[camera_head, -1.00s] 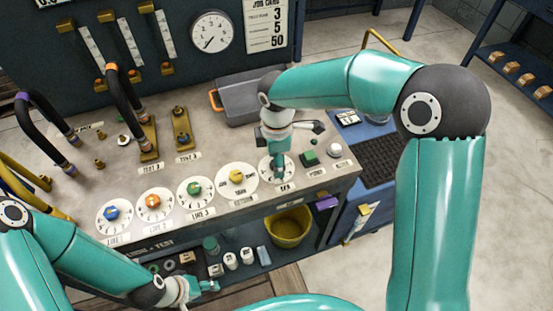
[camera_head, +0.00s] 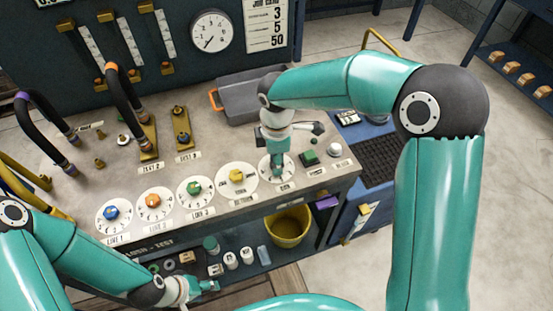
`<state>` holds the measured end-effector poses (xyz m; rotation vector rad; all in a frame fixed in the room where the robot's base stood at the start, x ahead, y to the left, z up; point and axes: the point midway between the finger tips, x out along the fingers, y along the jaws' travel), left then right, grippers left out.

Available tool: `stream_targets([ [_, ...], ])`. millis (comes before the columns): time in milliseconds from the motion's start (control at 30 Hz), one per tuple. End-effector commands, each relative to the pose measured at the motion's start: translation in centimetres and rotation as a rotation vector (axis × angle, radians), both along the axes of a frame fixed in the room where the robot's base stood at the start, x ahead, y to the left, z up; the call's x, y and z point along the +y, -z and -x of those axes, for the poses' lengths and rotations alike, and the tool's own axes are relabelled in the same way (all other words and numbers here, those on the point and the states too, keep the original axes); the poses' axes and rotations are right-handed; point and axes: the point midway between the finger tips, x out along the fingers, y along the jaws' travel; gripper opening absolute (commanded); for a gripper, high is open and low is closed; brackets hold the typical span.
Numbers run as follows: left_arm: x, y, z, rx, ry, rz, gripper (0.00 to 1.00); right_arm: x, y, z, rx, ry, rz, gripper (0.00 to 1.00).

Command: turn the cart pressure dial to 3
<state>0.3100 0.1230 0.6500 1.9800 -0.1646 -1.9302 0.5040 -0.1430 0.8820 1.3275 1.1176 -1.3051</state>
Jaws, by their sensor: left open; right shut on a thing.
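My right gripper (camera_head: 277,170) points down onto the rightmost white dial (camera_head: 264,178) in the row along the bench's front edge. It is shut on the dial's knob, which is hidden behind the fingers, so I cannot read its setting. The small label in front of this dial is too blurred to read surely. My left gripper (camera_head: 207,287) is open and empty, low in front of the bench near the under-shelf. A round gauge (camera_head: 211,32) on the back panel has its needle pointing to the lower left. A job card (camera_head: 267,25) beside it shows 3, 5 and 50.
Dials with a yellow knob (camera_head: 236,177), green knob (camera_head: 194,188), orange knob (camera_head: 152,201) and blue knob (camera_head: 111,213) run leftward. A green button (camera_head: 309,158) and white button (camera_head: 334,150) sit close right of my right gripper. A grey tray (camera_head: 245,100) stands behind.

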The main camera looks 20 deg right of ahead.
Motion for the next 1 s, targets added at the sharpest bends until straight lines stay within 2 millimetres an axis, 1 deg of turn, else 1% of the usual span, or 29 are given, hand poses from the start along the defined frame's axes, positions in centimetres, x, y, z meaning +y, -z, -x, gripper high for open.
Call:
stream_targets([
  [167, 0.0, 0.4, 0.0, 0.000, 0.000, 0.000, 0.51, 0.0, 0.0, -0.1, -0.003, 0.071, 0.000, 0.00],
  [367, 0.0, 1.0, 0.0, 0.000, 0.000, 0.000, 0.51, 0.0, 0.1, -0.1, -0.004, 0.212, -0.001, 0.00],
  [1000, 0.0, 3.0, 0.0, 0.000, 0.000, 0.000, 0.51, 0.0, 0.0, -0.2, -0.006, 0.815, -0.003, 0.00],
])
